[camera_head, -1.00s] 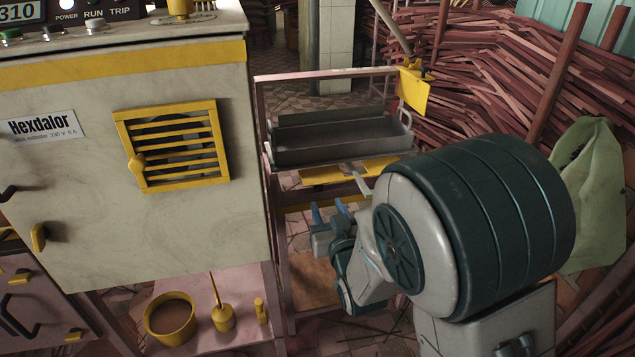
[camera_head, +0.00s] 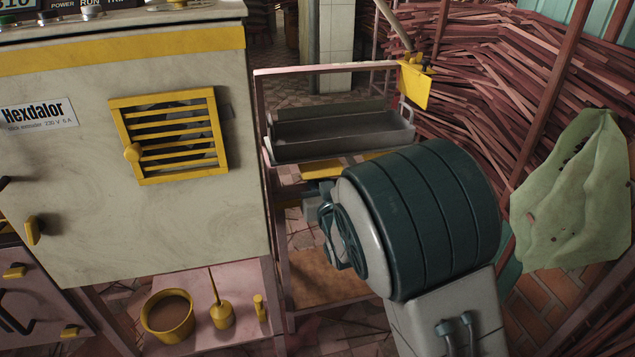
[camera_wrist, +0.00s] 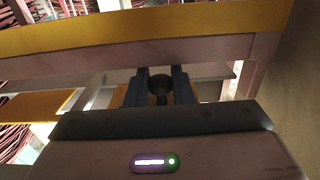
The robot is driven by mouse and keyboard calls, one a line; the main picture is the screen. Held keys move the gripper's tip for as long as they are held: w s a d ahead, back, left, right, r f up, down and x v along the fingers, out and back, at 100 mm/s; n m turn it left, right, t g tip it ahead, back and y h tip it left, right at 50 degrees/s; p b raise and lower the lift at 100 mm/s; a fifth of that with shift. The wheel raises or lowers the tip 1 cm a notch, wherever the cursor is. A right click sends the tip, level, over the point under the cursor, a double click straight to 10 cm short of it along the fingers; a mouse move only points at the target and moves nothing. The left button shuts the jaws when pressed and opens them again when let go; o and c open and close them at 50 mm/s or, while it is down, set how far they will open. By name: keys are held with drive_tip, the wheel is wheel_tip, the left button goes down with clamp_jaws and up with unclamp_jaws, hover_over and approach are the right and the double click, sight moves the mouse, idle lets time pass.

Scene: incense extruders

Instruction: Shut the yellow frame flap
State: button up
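The yellow frame flap (camera_head: 172,172) is a slatted square with a round yellow knob (camera_head: 131,152) at its left, on the front of the pale Hexdalor machine (camera_head: 110,225). It looks slightly ajar, with a dark gap or shadow along its right side. My gripper is to the right of the machine and below the flap, apart from it, and mostly hidden behind my arm in the head view. In the wrist view my gripper (camera_wrist: 160,78) has its two fingers apart, with a dark round shape between them that I cannot identify. The flap is not recognisable there.
A metal rack (camera_head: 262,110) with a grey tray (camera_head: 340,145) stands right of the machine, close to my arm. A yellow pot (camera_head: 167,329) sits on the shelf below. A wide yellow band (camera_wrist: 150,34) crosses the wrist view. Stick piles and green cloth (camera_head: 575,195) are at right.

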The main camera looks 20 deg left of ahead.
clamp_jaws()
drive_tip(key=shift+a, duration=0.15)
drive_tip(key=shift+r, duration=0.1)
